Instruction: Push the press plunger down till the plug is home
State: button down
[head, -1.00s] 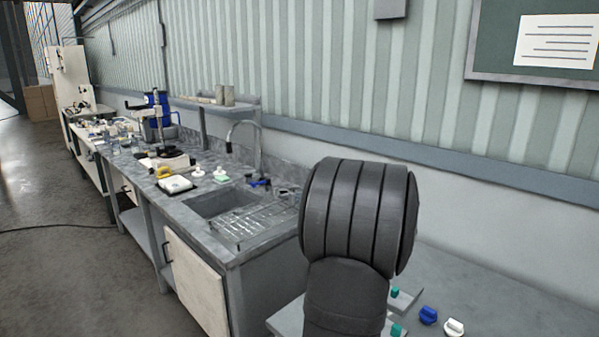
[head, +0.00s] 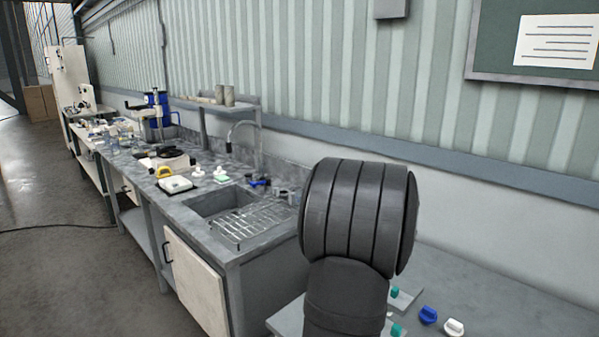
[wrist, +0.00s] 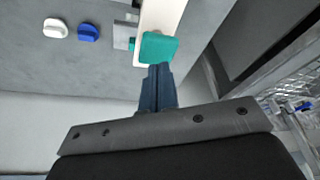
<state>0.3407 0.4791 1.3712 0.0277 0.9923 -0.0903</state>
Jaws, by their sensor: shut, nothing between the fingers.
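In the wrist view, my gripper (wrist: 160,70) is shut and empty. Its fingertips are at the near edge of a teal block (wrist: 158,47), which looks like the press plunger's head; I cannot tell whether they touch. A cream bar (wrist: 160,14) runs beside the block, with a grey block (wrist: 125,36) to its left. In the head view, two teal pieces (head: 396,292) (head: 396,330) show beside my arm, which hides the gripper and most of the fixture. I cannot make out the plug or how deep it sits.
A blue knob (head: 428,315) and a white knob (head: 453,327) lie on the grey bench right of the fixture. A sink counter with a wire rack (head: 250,221) stands to the left. The bench toward the wall is clear.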

jog(key=shift+f, duration=0.35)
jog(key=shift+f, duration=1.55)
dwell(2.7)
jog(key=shift+r, duration=3.35)
jog(key=shift+f, duration=2.2)
